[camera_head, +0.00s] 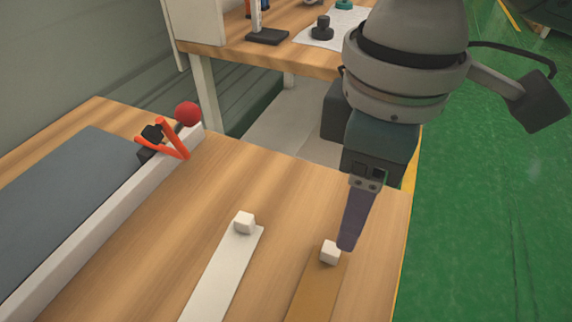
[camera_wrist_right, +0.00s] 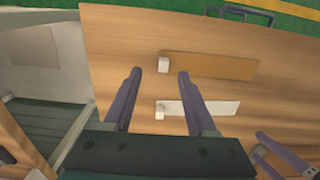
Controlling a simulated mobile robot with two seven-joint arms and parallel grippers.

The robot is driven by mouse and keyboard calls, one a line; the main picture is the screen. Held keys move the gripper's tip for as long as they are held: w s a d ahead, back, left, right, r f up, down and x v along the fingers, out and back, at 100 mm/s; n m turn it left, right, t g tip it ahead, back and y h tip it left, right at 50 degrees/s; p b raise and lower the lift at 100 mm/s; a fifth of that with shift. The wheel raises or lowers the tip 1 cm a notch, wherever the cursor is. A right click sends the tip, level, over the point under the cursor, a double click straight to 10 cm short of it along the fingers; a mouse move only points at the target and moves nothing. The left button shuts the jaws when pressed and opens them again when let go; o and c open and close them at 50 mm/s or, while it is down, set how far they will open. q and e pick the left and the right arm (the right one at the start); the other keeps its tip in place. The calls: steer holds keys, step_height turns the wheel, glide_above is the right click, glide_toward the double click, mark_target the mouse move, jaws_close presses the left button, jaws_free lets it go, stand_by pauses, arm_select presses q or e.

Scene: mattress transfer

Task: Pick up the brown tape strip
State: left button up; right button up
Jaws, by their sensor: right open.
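The brown tape strip (camera_head: 318,287) lies flat on the wooden table near its right edge, with a small white block (camera_head: 330,252) at its far end. My right gripper (camera_head: 346,247) is just above that end, pointing down. In the right wrist view, the brown strip (camera_wrist_right: 210,66) runs to the right. Its white block (camera_wrist_right: 163,64) shows between and slightly beyond the two spread, empty fingers (camera_wrist_right: 158,75). Purple fingers, apparently of my left gripper (camera_wrist_right: 260,143), show at the lower right corner of the wrist view, partly cut off.
A white strip (camera_head: 222,275) with its own white block (camera_head: 244,222) lies to the left of the brown one. A grey mattress (camera_head: 70,195) lies behind a pale rail (camera_head: 100,230), with an orange clamp (camera_head: 174,140) and red ball (camera_head: 187,114). Another table (camera_head: 255,52) stands behind.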

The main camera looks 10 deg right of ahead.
arm_select(q)
steer(key=shift+s+f, duration=0.15)
steer(key=shift+f, duration=0.1)
arm_select(e)
steer(key=shift+s+a+f, duration=0.1)
steer(key=shift+f, duration=0.85)
arm_select(q)
steer(key=shift+f+b, duration=0.65)
steer(key=shift+b, duration=0.15)
arm_select(e)
steer(key=f, duration=0.3)
steer(key=a+f, duration=0.1)
steer(key=f, duration=0.1)
steer(key=shift+c, duration=0.3)
jaws_close()
